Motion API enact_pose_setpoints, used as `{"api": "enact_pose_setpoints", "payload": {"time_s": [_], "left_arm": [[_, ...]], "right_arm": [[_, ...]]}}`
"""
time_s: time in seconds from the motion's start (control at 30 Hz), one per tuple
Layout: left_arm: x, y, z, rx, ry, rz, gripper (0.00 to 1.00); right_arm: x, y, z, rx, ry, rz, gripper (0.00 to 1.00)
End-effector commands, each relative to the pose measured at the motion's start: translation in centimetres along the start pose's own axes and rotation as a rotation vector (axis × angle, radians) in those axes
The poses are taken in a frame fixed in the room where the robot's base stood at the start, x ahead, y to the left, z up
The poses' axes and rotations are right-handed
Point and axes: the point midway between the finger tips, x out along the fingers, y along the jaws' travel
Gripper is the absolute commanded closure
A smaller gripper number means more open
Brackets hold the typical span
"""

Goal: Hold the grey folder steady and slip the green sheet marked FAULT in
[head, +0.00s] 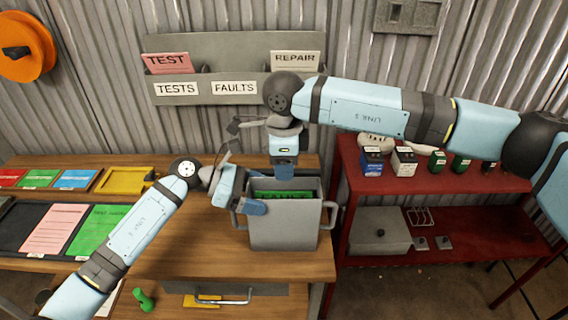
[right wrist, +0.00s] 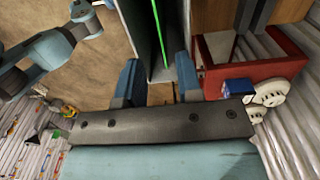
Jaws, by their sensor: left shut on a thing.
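The grey folder (head: 283,232), a box-like holder with a handle on each side, stands upright on the wooden bench. A green sheet (head: 283,193) is inside it, its top part showing above the front wall; its marking is too small to read. In the right wrist view the sheet (right wrist: 158,28) is a thin green edge between the folder's walls (right wrist: 136,25). My left gripper (head: 250,207) is shut on the folder at its upper left front edge. My right gripper (head: 285,172) points down above the folder mouth, its fingers (right wrist: 157,75) apart with nothing gripped between them.
A wall rack (head: 207,86) holds a pink TEST card (head: 166,63) and a REPAIR card. Several coloured sheets and a yellow tray (head: 126,180) lie on the left bench. A red shelf (head: 440,187) with boxes stands close on the right. A green-handled item (head: 144,299) lies in front.

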Motion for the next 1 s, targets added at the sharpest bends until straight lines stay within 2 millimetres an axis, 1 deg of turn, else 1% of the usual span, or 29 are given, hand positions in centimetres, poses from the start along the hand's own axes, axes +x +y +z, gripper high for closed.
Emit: {"api": "enact_pose_setpoints", "payload": {"time_s": [0.17,0.27,0.37,0.6,0.7,0.83,1.0], "left_arm": [[0.0,0.0,0.0,0.001,0.000,0.000,0.50],[0.0,0.0,0.1,0.001,0.000,0.000,0.50],[0.0,0.0,0.1,0.001,0.000,0.000,0.50],[0.0,0.0,0.0,0.000,0.000,0.000,0.50],[0.0,0.0,0.0,0.000,0.000,0.000,0.50],[0.0,0.0,0.0,0.000,0.000,0.000,0.50],[0.0,0.0,0.0,0.001,-0.001,0.000,0.50]], "right_arm": [[-0.1,0.0,0.0,0.000,0.000,0.000,0.67],[-0.8,0.0,0.0,0.000,0.000,-0.002,0.67],[-2.4,-0.1,0.0,0.000,0.000,-0.004,0.67],[-7.6,-0.1,0.0,0.000,0.000,-0.004,0.67],[-9.4,0.0,0.0,0.000,0.000,-0.002,0.67],[-11.1,-0.1,0.0,0.000,-0.001,-0.001,0.67],[-12.0,0.0,0.0,0.000,0.001,0.000,0.67]]}}
